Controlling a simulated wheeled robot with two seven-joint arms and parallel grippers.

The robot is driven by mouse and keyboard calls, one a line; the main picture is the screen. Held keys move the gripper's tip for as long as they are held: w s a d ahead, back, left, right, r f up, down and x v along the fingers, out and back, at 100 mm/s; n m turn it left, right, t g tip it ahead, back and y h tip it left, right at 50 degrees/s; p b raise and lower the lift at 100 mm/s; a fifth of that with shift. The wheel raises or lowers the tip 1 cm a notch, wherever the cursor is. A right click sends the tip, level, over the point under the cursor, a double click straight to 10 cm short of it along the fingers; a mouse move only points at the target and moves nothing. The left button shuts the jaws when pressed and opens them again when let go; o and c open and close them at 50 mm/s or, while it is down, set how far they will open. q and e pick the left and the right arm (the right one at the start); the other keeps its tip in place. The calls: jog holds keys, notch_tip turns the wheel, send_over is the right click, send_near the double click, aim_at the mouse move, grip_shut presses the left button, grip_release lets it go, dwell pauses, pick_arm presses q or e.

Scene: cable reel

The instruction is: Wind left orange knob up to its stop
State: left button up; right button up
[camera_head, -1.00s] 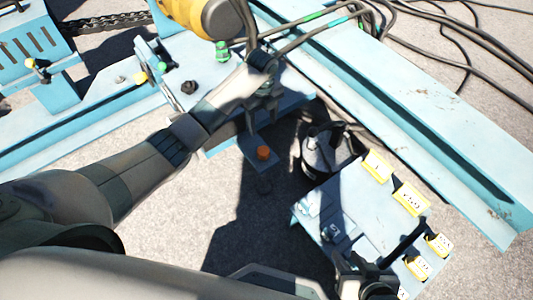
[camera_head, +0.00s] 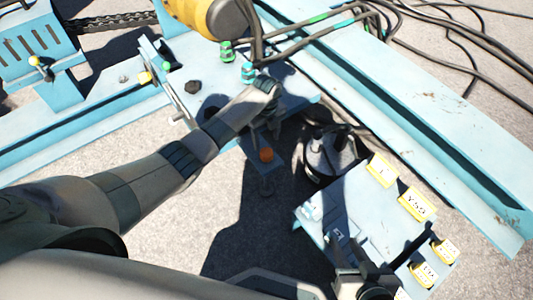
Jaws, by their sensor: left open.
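The orange knob (camera_head: 266,155) sits on a small blue bracket below the edge of the blue machine plate, in shadow. My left gripper (camera_head: 275,132) is open, just above the knob in the picture. Its fingers are dark and partly hidden by my wrist, and I cannot tell whether they touch the knob. My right gripper (camera_head: 343,238) is low in the picture over the blue panel with yellow labels. Its fingers are dark against the shadow, so their opening is unclear.
A dark round base (camera_head: 330,155) stands right of the knob. The blue panel (camera_head: 378,222) carries several yellow tags. A long blue beam (camera_head: 420,110) and black cables (camera_head: 450,40) lie at upper right. A yellow cylinder (camera_head: 205,15) is at the top.

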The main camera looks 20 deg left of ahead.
aim_at(266, 152)
pick_arm(q)
notch_tip(266, 152, down, 8)
jog(key=shift+r+b, duration=0.1)
jog(key=shift+b, duration=1)
jog(key=shift+f, duration=0.5)
pick_arm(e)
jog(key=w+a+r+t+y, duration=0.1)
jog(key=w+a+r+t, duration=0.2)
jog(key=r+t, duration=0.2)
jog(key=shift+w+r+t+y, duration=0.4)
jog(key=shift+r, duration=1.45)
pick_arm(q)
jog(key=shift+c, duration=0.4)
jog(key=c, duration=0.9)
